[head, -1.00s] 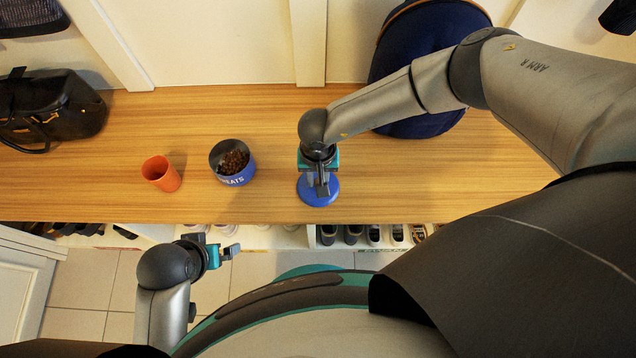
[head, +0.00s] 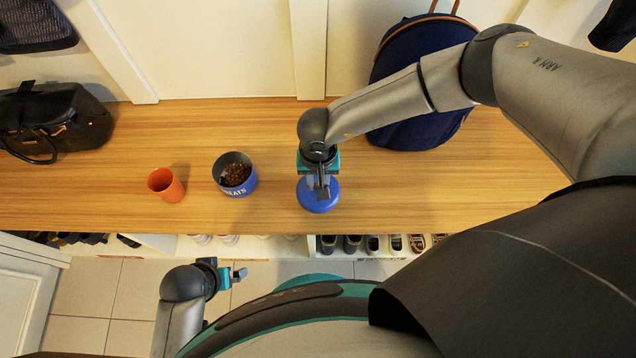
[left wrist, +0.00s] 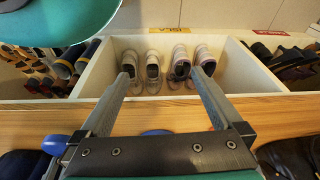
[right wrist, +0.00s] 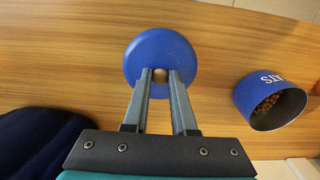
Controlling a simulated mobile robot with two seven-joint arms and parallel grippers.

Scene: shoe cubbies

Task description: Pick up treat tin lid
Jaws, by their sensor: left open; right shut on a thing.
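The treat tin lid (head: 318,203) is a blue disc with a small pale knob, at the bench's front edge in the head view. In the right wrist view the lid (right wrist: 160,48) lies beyond the fingertips. My right gripper (right wrist: 160,76) is shut on its knob; whether the lid touches the bench I cannot tell. The treat tin (head: 236,176) is a blue open pot of brown treats, left of the lid; it also shows in the right wrist view (right wrist: 262,100). My left gripper (left wrist: 167,72) is open and empty, in front of the bench and facing the shoe cubbies.
An orange cup (head: 166,185) stands left of the tin on the wooden bench (head: 270,130). A black handbag (head: 62,118) is at the left and a navy backpack (head: 415,90) behind my right arm. Cubbies with shoes (left wrist: 165,65) lie under the bench.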

